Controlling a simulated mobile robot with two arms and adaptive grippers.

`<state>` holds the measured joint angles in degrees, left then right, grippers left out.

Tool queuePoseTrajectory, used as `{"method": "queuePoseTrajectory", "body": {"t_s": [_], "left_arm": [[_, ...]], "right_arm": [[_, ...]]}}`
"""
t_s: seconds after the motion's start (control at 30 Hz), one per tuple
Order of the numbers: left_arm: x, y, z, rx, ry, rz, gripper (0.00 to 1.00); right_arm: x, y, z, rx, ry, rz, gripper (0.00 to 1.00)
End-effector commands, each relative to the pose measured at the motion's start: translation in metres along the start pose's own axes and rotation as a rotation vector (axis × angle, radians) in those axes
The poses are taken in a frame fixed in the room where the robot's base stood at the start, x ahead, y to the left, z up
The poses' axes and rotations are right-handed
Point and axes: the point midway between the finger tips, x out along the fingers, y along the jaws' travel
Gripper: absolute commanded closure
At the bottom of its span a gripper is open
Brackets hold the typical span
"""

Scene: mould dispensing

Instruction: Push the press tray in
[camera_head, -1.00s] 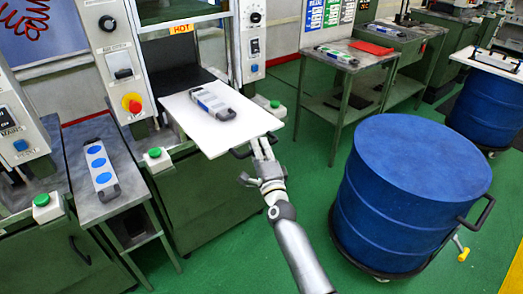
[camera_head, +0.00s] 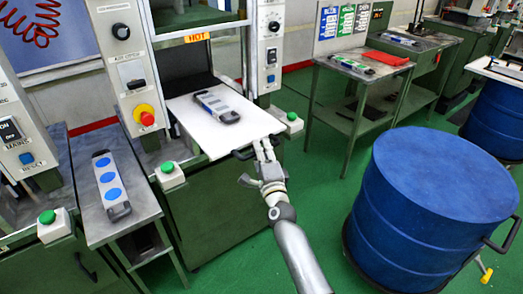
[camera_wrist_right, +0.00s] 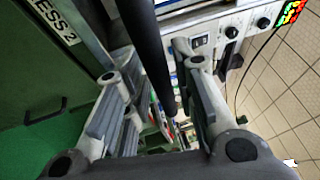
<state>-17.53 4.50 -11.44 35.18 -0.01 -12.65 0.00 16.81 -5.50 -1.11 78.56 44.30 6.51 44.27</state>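The press tray (camera_head: 250,134) is a white board sticking out of the front of the HOT press opening. A grey mould with blue-grey panels (camera_head: 217,106) lies on it. A black handle (camera_head: 243,154) is at the tray's front edge. My right gripper (camera_head: 263,149) is at this handle. In the right wrist view the handle is a black bar (camera_wrist_right: 148,45) passing between the fingers of my right gripper (camera_wrist_right: 148,65). The fingers stand apart with a visible gap beside the bar. My left gripper is out of view.
A blue drum (camera_head: 440,190) stands on the right, near my right arm. A side table with a blue-dotted mould (camera_head: 110,180) is on the left. Green buttons (camera_head: 167,167) flank the press opening. A green table (camera_head: 340,88) stands behind.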

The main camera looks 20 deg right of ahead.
Motion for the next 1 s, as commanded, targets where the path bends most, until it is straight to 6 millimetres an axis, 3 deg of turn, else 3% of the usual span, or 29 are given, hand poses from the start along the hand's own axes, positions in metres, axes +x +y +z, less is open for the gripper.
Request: {"method": "queuePoseTrajectory", "body": {"t_s": [0.47, 1.0], "left_arm": [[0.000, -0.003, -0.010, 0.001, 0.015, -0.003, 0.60], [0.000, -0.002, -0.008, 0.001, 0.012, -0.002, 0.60]], "right_arm": [[-0.007, 0.000, 0.000, 0.001, 0.001, 0.000, 0.65], [-0.097, 0.000, -0.001, 0.000, 0.001, 0.000, 0.65]]}}
